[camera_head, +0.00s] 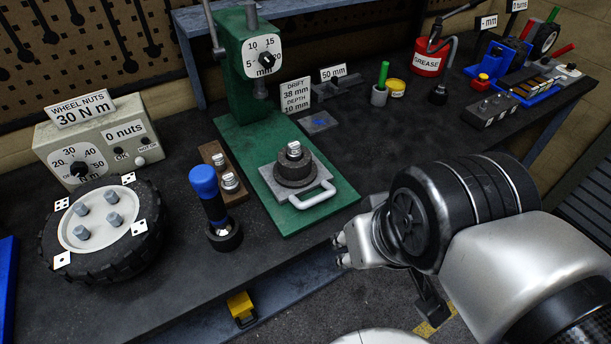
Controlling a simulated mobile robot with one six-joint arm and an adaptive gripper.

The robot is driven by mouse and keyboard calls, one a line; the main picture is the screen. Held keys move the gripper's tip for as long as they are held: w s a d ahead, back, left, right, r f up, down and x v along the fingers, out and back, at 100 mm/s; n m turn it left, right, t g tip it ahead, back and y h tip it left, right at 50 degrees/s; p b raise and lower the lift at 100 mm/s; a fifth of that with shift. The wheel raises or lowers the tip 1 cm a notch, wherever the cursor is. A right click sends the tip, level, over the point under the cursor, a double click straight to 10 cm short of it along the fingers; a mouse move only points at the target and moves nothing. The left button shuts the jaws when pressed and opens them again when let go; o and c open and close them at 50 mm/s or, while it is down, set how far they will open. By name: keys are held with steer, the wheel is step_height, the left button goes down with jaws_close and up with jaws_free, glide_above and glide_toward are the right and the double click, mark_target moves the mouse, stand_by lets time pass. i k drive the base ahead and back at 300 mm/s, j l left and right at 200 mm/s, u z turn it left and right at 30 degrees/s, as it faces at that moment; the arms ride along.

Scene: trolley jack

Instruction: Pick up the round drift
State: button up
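A brown block (213,158) on the bench, left of the green press (246,75), carries two short silver pieces, a rear one (219,160) and a front one (230,183). A similar silver piece (294,150) sits on top of a dark stepped round part (295,173) on the press's grey plate. I cannot tell for sure which of these is the round drift. A card (295,97) behind reads drift 38 mm, depth 10 mm. My gripper (340,250) is right of the press base, near the bench's front edge, apart from these pieces. Its finger opening is too small to tell.
A blue-topped torch-like tool (208,205) stands upright close in front of the brown block. A wheel (104,226) lies at left before the wheel-nut box (95,140). The plate's handle (311,194) sticks out forward.

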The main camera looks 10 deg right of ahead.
mark_target(294, 146)
steer(key=i+l, duration=0.25)
steer(key=i, duration=0.15)
steer(key=i+l, duration=0.2)
steer(key=i, duration=0.2)
steer(key=u, duration=0.05)
